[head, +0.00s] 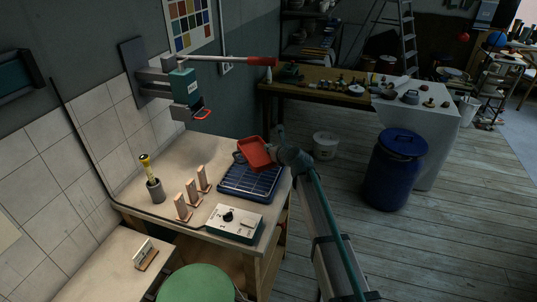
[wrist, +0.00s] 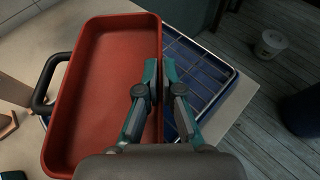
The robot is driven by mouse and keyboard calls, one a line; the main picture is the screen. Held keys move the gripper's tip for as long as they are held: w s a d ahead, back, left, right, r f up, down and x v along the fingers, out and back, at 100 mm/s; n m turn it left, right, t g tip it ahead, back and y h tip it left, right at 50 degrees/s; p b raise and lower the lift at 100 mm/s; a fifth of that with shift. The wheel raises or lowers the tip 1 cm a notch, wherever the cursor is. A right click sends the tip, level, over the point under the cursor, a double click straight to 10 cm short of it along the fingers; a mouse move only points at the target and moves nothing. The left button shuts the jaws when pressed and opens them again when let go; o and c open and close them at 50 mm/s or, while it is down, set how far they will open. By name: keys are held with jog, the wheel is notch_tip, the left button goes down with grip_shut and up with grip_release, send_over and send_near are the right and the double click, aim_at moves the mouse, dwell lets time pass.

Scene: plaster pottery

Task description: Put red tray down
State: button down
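The red tray (head: 254,154) is a shallow rectangular tray, tilted a little, above the blue rack (head: 249,183) on the workbench. It fills the left half of the wrist view (wrist: 104,82). My gripper (wrist: 158,72) is closed with its two fingertips pinching the tray's right rim. In the head view my gripper (head: 274,150) is at the tray's right side. The blue rack with its wire grid also shows in the wrist view (wrist: 200,82), under and right of the tray. The tray's underside is hidden, and I cannot tell whether it touches the rack.
A white control box (head: 234,222) sits in front of the rack. Several small wooden stands (head: 192,192) and a grey cup (head: 155,191) with a yellow-handled tool are to the left. A wall-mounted lever press (head: 185,88) reaches over the bench. A blue barrel (head: 394,170) stands right on the floor.

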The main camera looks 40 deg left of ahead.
jog(key=shift+w+a+f, duration=0.4)
jog(key=shift+f, duration=0.2)
jog(key=shift+w+a+f, duration=0.35)
jog(key=shift+a+f, duration=0.05)
jog(key=shift+f, duration=0.2)
notch_tip(320, 180, down, 3)
jog(key=shift+w+a+r+p, duration=0.1)
jog(key=shift+w+a+p, duration=0.05)
jog(key=shift+p, duration=0.8)
jog(key=shift+f, duration=0.4)
jog(key=shift+f, duration=0.2)
jog(key=c, duration=1.3)
grip_release()
jog(key=shift+r, duration=0.15)
